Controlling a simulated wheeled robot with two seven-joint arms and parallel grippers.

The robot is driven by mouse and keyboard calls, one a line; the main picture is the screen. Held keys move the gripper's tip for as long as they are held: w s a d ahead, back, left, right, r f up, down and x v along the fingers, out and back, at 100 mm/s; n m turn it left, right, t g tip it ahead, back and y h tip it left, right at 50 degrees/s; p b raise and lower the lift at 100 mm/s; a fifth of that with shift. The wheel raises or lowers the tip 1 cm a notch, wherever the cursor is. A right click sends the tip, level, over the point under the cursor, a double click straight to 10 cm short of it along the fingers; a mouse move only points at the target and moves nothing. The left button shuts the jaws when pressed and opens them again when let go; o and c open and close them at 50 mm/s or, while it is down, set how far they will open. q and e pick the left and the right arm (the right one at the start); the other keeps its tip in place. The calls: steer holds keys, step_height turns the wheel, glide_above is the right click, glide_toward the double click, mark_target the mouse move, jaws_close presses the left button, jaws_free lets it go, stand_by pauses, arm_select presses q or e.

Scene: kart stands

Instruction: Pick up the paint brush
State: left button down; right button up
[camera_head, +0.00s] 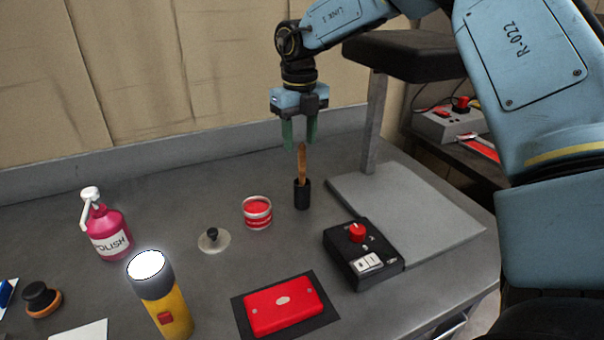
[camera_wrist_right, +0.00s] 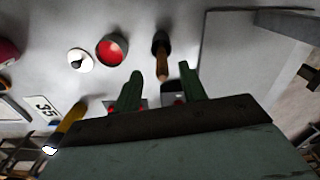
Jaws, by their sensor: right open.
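The paint brush (camera_head: 302,166) stands upright in a small black holder (camera_head: 302,196) on the grey table, its wooden handle pointing up. In the right wrist view the brush handle (camera_wrist_right: 162,68) and the black holder (camera_wrist_right: 160,40) show just beyond the fingers. My right gripper (camera_head: 301,148) points down above the brush, open, with its green fingertips close to the top of the handle. Its fingers also show in the right wrist view (camera_wrist_right: 161,76), with nothing clamped between them. I cannot tell whether a finger touches the handle. My left gripper is not in view.
Left of the holder are an open red paint tin (camera_head: 257,212) and its lid (camera_head: 213,240). A black control box (camera_head: 362,254) and a grey stand (camera_head: 425,215) are to the right. A red case (camera_head: 283,305), a flashlight (camera_head: 162,295) and a polish bottle (camera_head: 107,230) also stand around.

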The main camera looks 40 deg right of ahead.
mark_target(302, 160)
steer(key=shift+s+f, duration=0.15)
steer(key=shift+f, duration=1.4)
steer(key=shift+s+f, duration=0.15)
steer(key=shift+f, duration=1.35)
steer(key=shift+c, duration=0.4)
jaws_close()
